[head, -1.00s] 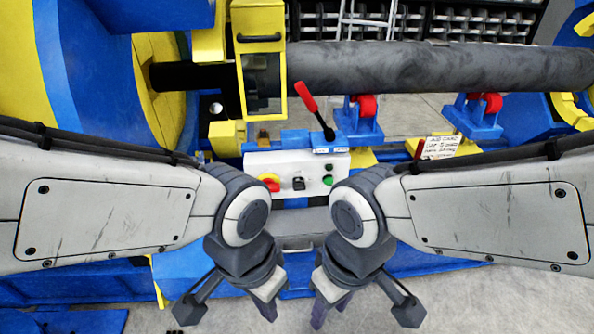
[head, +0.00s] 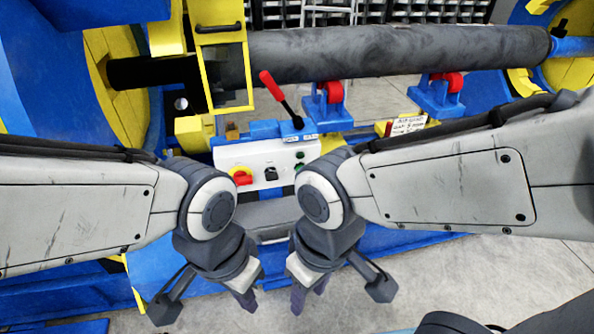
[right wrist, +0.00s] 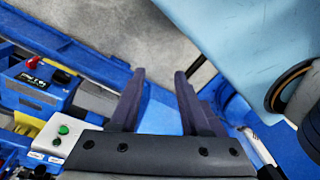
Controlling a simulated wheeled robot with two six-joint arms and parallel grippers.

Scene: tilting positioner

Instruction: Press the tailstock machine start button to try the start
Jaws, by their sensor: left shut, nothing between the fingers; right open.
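The white control panel (head: 230,155) sits on the blue machine bed, mid-picture in the head view. Green buttons on the panel (right wrist: 62,152) show in the right wrist view; one is the upper green button (right wrist: 63,130). My left gripper (head: 247,299) is shut and empty, below and in front of the panel. My right gripper (head: 309,292) is open and empty, to its right; its spread fingers (right wrist: 160,100) touch nothing.
A red-handled lever (head: 280,95) rises behind the panel. A long dark pipe (head: 390,50) spans the machine above red rollers (head: 331,92) on blue stands. Grey floor (head: 460,280) is open at lower right.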

